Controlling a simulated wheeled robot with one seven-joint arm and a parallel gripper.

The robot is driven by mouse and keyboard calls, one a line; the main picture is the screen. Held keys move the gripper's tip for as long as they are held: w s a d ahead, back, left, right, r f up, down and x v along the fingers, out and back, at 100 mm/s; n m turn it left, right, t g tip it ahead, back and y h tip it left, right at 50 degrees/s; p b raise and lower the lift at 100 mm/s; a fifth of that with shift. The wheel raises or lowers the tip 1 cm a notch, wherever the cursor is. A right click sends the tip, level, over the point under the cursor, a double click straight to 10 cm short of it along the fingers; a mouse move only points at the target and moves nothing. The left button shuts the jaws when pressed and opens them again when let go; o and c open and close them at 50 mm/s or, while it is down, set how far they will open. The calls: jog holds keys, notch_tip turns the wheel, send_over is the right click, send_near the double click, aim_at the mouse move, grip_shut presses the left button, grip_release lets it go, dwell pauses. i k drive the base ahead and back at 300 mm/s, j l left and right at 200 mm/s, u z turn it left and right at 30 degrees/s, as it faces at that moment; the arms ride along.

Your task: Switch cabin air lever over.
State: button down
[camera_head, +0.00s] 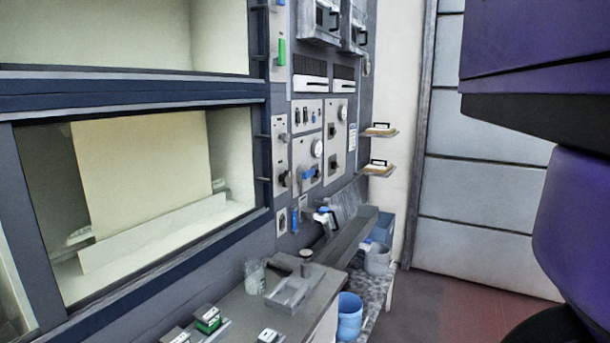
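Grey control panels (309,115) with small switches, dials and knobs are on the wall right of the large windows. A green handle (282,52) sits upright on the upper left panel. A blue handle (294,220) sits lower down, and another blue part (306,173) is on the panel with the round gauge. Labels are too small to read, so I cannot tell which one is the cabin air lever or how it is set. My gripper is not in view.
A grey bench (240,312) below the panels holds a clear beaker (255,277), a grey tray (292,291) and small boxes. A blue bucket (349,318) stands beside it. Two small shelves (378,131) jut from the wall. A large purple body fills the right side, and red floor shows at lower right.

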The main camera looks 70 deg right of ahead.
aim_at(305, 174)
jog(key=z, duration=1.75)
